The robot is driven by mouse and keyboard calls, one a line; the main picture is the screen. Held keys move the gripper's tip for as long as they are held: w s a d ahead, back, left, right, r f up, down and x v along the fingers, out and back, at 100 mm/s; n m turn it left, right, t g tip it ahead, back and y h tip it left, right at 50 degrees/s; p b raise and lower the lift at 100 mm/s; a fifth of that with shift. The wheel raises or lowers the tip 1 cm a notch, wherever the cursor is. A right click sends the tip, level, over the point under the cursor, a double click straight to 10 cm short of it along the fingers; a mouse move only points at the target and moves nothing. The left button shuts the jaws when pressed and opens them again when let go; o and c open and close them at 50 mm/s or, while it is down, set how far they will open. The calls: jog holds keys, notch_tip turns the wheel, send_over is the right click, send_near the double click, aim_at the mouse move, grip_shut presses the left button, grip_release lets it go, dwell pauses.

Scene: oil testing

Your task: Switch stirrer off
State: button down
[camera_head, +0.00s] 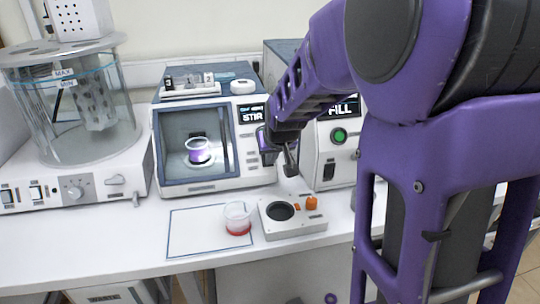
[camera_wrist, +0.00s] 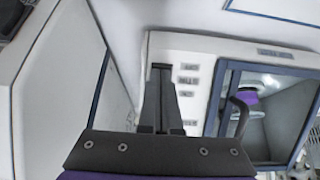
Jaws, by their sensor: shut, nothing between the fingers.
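The stirrer (camera_head: 205,185) is a white and blue-grey box with a window and a display (camera_head: 251,113) reading "STIR". A beaker with purple contents (camera_head: 199,152) stands inside it, and this also shows in the wrist view (camera_wrist: 246,96). My gripper (camera_head: 290,168) is shut and empty, in front of the stirrer's right side. In the wrist view my gripper (camera_wrist: 161,68) points at the white front panel, beside a column of small grey buttons (camera_wrist: 187,80). I cannot tell whether the fingertips touch the panel. In the head view my gripper and arm hide part of the stirrer's controls.
A glass tank (camera_head: 75,110) stands left. A cup with a red base (camera_head: 238,217) and a small white device (camera_head: 290,228) sit in front. Bench space at front left is clear.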

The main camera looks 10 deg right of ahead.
jog(key=shift+f, duration=0.2)
dwell(0.5)
jog(key=shift+r, duration=0.1)
jog(key=shift+r, duration=0.7)
jog(key=shift+r+p, duration=0.1)
jog(key=shift+p, duration=0.25)
